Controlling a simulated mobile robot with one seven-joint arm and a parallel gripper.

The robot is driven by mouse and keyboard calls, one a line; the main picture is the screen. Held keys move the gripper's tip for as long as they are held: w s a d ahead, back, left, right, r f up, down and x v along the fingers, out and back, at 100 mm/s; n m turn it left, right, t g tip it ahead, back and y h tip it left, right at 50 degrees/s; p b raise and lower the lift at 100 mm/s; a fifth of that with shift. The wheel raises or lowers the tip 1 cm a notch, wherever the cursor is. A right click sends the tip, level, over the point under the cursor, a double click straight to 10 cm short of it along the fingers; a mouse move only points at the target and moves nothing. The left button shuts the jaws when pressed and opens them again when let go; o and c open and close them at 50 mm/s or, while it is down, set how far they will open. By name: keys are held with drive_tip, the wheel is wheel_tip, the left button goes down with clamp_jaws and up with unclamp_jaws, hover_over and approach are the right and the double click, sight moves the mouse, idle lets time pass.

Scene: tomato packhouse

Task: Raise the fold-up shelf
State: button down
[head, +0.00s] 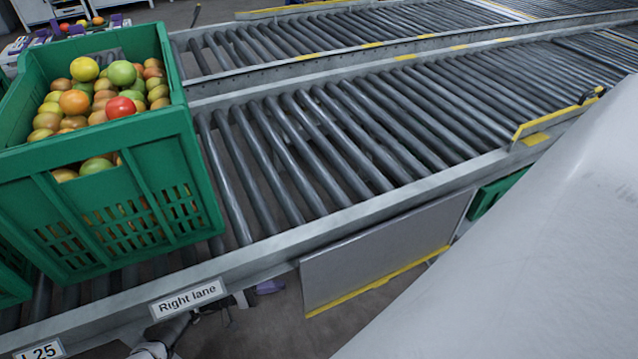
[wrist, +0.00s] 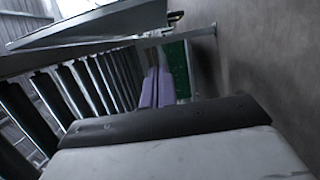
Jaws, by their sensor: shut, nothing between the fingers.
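The fold-up shelf (head: 375,250) is a flat grey panel with a yellow strip along its lower edge. It hangs down, folded, at the near side of the roller conveyor's frame in the head view. The gripper is shut and empty. A light grey panel (wrist: 90,28) crosses the upper left there; I cannot tell whether it is the shelf. No contact between gripper and shelf shows.
A green crate (head: 100,205) of tomatoes stands on the rollers at left. The "Right lane" label (head: 188,298) is on the conveyor rail left of the shelf. Part of another green crate (head: 490,196) shows beyond the shelf. Bare floor (head: 265,325) lies below.

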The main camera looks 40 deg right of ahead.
drive_tip(key=shift+s, duration=0.1)
drive_tip(key=s+d, duration=0.8)
drive_tip(key=shift+s+p, duration=0.2)
drive_tip(key=shift+p, duration=0.25)
drive_tip(key=shift+s+a, duration=0.1)
idle(0.4)
